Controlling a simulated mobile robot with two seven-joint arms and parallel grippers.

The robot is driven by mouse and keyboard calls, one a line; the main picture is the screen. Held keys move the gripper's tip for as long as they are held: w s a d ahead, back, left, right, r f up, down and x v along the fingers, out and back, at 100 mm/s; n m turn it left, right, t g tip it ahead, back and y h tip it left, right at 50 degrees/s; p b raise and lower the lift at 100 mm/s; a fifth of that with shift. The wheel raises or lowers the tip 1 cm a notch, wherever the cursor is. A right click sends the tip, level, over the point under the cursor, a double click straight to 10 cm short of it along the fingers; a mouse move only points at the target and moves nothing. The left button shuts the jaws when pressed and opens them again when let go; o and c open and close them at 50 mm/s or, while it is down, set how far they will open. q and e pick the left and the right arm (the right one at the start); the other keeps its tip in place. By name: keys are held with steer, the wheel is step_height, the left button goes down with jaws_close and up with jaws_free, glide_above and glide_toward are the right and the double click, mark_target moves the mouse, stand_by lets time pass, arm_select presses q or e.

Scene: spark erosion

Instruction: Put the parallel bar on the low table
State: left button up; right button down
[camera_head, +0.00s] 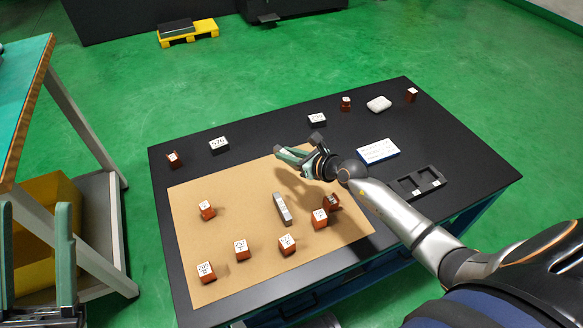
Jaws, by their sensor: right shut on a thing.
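My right gripper (298,150) is shut on a dark grey piece (317,138), which I take for the parallel bar. It is held above the far edge of the tan mat, with a shadow below. The fingers hide most of it. The low table (450,140) has a black top and lies under my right arm. My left gripper (35,226) shows at the lower left, off the table; its green fingers point up and stand apart, with nothing seen between them.
A grey bar (283,209) and several red-brown labelled blocks stand on the tan mat (240,190). Dark labelled blocks (219,144), a white lump (379,104), a white-blue box (378,151) and a black tray (416,184) surround it. A teal bench (20,100) stands left.

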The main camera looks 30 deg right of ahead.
mark_target(292, 169)
steer(key=shift+w+d+f+b, duration=0.25)
steer(key=shift+d+f+b, duration=0.1)
steer(key=shift+f, duration=0.2)
steer(key=shift+w+d+f+b, duration=0.2)
steer(key=shift+d+f+b, duration=0.1)
steer(key=shift+f+b, duration=0.1)
steer(key=f+b, duration=0.3)
steer(key=shift+w+d+f, duration=0.15)
steer(key=shift+d+f, duration=0.1)
steer(key=shift+f, duration=0.05)
arm_select(q)
steer(key=shift+h, duration=0.3)
steer(key=f, duration=0.4)
steer(key=shift+s+d+f, duration=0.25)
steer(key=shift+s+d, duration=0.05)
arm_select(e)
steer(key=shift+r, duration=0.15)
arm_select(q)
steer(key=shift+f, duration=0.1)
arm_select(e)
steer(key=c, duration=0.8)
jaws_free()
steer(key=shift+f, duration=0.2)
steer(key=shift+o, duration=0.2)
